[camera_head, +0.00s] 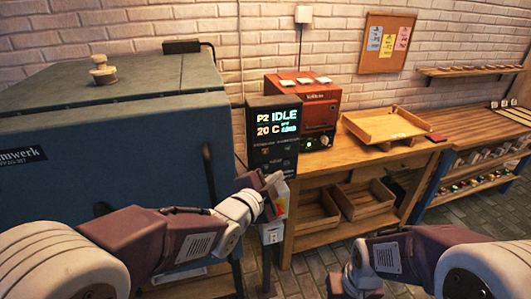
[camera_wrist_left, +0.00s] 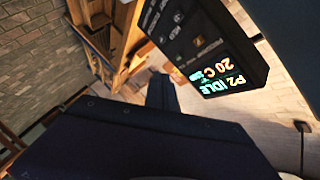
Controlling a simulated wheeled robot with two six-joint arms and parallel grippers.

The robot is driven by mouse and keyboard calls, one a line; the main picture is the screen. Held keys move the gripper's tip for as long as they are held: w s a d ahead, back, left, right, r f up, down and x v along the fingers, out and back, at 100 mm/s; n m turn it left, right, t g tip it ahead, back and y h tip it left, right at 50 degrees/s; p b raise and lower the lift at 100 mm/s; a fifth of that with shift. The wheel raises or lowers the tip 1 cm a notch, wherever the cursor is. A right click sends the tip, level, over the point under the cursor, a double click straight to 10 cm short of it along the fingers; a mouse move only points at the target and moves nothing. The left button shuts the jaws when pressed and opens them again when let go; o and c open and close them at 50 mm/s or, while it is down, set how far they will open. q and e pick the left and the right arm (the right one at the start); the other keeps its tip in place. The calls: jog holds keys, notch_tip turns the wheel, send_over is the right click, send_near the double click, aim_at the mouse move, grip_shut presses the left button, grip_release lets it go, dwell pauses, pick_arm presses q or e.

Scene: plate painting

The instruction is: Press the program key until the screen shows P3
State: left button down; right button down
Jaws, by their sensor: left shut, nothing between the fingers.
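The kiln's control panel (camera_head: 256,150) is a dark upright box with a lit screen (camera_head: 277,122) reading "P2 IDLE" and "20 C". Its key area (camera_wrist_left: 195,42) shows tilted in the left wrist view, with small labels; I cannot make out the program key for sure. The screen (camera_wrist_left: 222,77) reads P2 there too. My left gripper (camera_head: 272,181) is shut and empty, just below and in front of the panel's lower part. Its dark fingers (camera_wrist_left: 160,90) are apart from the keys in the wrist view. My right arm's end (camera_head: 350,284) is low at the bottom; its fingers are unclear.
The large blue kiln (camera_head: 110,150) fills the left. A red box-shaped unit (camera_head: 318,98) stands behind the panel on a wooden bench with a wooden tray (camera_head: 388,122). A shelf rack (camera_head: 480,165) is at the right. Open floor lies between the bench and my right arm.

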aim_at(266, 151)
pick_arm(q)
jog(key=shift+w+a+p, duration=0.45)
jog(key=shift+w+p, duration=0.15)
jog(key=shift+w, duration=0.8)
jog(key=shift+w+a+p, duration=0.45)
jog(key=shift+w+p, duration=0.1)
jog(key=shift+w, duration=0.85)
jog(key=shift+w+a+p, duration=0.45)
jog(key=shift+w+p, duration=0.15)
jog(key=shift+w, duration=0.8)
jog(key=shift+w, duration=0.1)
jog(key=shift+w, duration=0.15)
jog(key=shift+r, duration=0.15)
